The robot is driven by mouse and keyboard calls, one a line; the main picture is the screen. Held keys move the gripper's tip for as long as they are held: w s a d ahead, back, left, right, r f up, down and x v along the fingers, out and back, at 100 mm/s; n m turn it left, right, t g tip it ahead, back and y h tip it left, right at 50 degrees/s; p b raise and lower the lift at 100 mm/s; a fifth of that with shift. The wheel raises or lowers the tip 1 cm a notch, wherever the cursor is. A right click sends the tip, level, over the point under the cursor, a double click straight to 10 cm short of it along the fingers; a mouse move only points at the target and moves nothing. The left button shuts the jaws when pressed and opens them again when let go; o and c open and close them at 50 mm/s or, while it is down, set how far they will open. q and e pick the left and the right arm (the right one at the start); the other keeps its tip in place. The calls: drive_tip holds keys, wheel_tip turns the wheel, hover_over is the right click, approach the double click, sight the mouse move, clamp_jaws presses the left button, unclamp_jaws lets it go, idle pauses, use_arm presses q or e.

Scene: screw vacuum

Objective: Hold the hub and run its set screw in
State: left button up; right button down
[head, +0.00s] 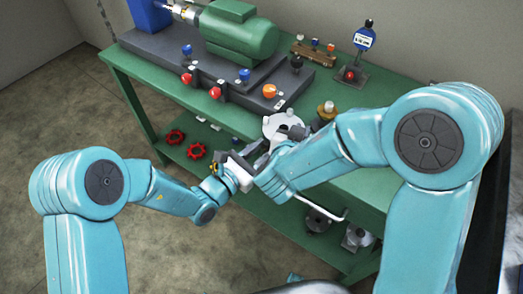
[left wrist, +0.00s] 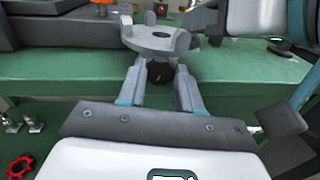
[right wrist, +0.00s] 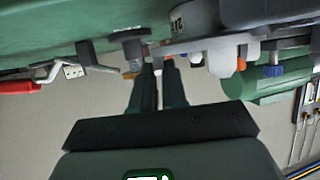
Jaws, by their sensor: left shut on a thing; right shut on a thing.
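The hub (left wrist: 150,42) shows in the left wrist view as a light grey disc with upright lugs. It also shows in the head view (head: 272,126), at the front edge of the green bench. My left gripper (left wrist: 160,68) is shut on the hub's lower part, with a dark area between its fingers. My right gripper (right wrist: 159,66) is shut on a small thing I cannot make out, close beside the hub. In the head view the grippers meet at the bench edge and hide each other's tips. The set screw cannot be made out.
A green motor (head: 240,38) on a dark base stands at the back of the green bench (head: 345,95). Red and blue knobs sit along the base. A labelled stand (head: 364,40) is at the back right. Red handwheels (head: 196,151) lie on the lower shelf.

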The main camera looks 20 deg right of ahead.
use_arm(q)
drive_tip(key=o, duration=0.8)
drive_tip(key=shift+a, duration=0.15)
drive_tip(key=v, duration=1.2)
drive_tip(key=shift+o, duration=1.2)
drive_tip(key=shift+s+a+r, duration=0.1)
drive_tip(key=shift+s+r, duration=0.05)
drive_tip(key=shift+r, duration=0.05)
drive_tip(key=x, duration=1.2)
